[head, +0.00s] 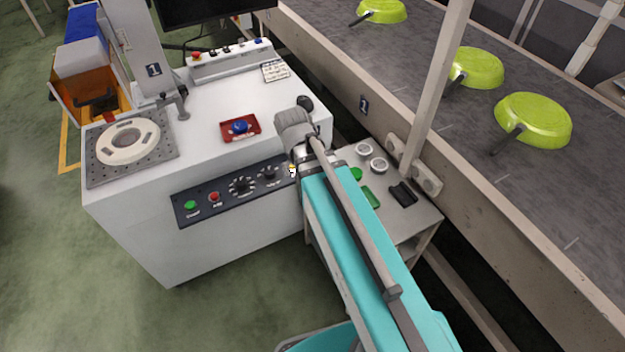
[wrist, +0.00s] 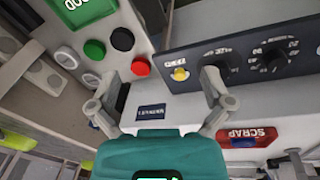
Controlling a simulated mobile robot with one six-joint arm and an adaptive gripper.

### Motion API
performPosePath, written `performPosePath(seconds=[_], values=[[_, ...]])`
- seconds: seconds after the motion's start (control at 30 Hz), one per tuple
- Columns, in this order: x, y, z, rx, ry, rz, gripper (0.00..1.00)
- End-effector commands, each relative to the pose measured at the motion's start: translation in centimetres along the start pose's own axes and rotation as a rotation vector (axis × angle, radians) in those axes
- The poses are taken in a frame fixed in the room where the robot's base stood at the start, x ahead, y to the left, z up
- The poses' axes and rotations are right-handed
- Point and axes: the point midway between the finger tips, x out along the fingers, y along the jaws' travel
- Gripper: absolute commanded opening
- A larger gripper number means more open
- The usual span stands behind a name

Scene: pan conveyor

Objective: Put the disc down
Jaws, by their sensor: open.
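A pale round disc (head: 128,141) with a centre hole and several slots sits on the grey perforated plate (head: 103,172) at the left of the white machine. My gripper (wrist: 157,94) is open in the wrist view. Its two fingers are spread wide with nothing between them. In the head view my arm's end is at the machine's right front corner, well to the right of the disc, and the fingers are hidden there. The disc does not show in the wrist view.
A black control panel (head: 236,188) with knobs and buttons is on the machine's front. A red tray (head: 253,122) holding a blue knob lies on its top. A small side table (head: 415,222) carries small items. Green pans (head: 533,121) lie on the conveyor (head: 585,205) at right.

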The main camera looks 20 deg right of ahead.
Motion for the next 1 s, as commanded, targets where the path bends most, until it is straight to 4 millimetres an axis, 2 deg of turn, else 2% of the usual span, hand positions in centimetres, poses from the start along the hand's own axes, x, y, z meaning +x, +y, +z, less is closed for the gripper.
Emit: performPosePath(seconds=[0.03, 0.1, 0.27, 1.0], values=[[0.1, 0.9, 1.6, -0.027, -0.02, -0.028, 1.0], [0.1, 1.6, 2.9, -0.071, -0.043, -0.064, 1.0], [0.1, 2.2, 4.3, -0.129, -0.067, -0.115, 1.0], [0.1, 2.3, 4.4, -0.14, -0.07, -0.123, 1.0]])
